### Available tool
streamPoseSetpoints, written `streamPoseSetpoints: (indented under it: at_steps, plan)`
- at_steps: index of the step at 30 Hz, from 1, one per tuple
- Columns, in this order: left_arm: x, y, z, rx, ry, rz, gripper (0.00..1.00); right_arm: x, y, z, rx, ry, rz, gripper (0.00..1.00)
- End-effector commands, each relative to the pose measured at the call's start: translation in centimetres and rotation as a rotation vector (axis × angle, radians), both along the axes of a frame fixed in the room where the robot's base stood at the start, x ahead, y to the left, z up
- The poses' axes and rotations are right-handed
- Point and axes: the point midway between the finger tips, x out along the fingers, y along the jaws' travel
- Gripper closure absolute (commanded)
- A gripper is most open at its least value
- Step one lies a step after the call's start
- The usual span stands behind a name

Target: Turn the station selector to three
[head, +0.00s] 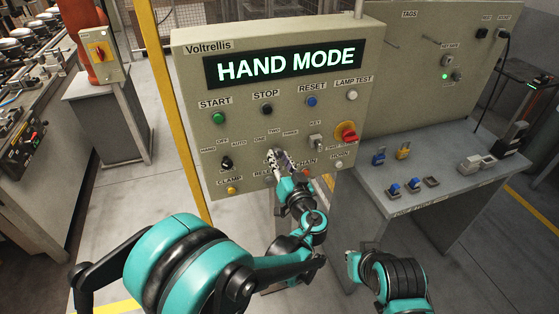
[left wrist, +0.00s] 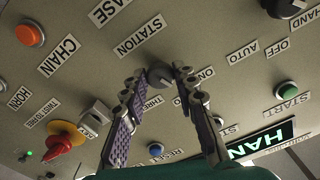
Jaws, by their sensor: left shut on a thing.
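The panel (head: 190,70) has a display (head: 286,64) reading HAND MODE. The station selector is a dark round knob (left wrist: 160,75), under the labels ONE, TWO and THREE in the head view. My left gripper (head: 279,157) is at this knob and hides most of it in the head view. In the left wrist view the left gripper (left wrist: 161,74) has its two fingers against opposite sides of the knob, shut on it. Which number the knob points to cannot be told.
Close by are the mode selector (head: 226,163), the key switch (head: 316,141), a red-and-yellow rotary switch (head: 346,132) and the orange CHAIN button (left wrist: 30,33). A grey bench (head: 450,190) with small blue and yellow parts stands to the right. A yellow post (head: 168,100) stands left.

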Motion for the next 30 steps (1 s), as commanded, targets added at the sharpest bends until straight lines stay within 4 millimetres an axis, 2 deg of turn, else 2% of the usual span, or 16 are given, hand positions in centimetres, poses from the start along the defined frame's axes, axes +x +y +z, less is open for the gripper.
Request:
streamPoseSetpoints:
  at_steps: [30]
  plan:
    - [0.0, 0.1, 0.1, 0.891, 0.289, 0.0, 1.0, 0.0, 0.0, -1.2, 0.0, 0.0, 0.0, 1.0]
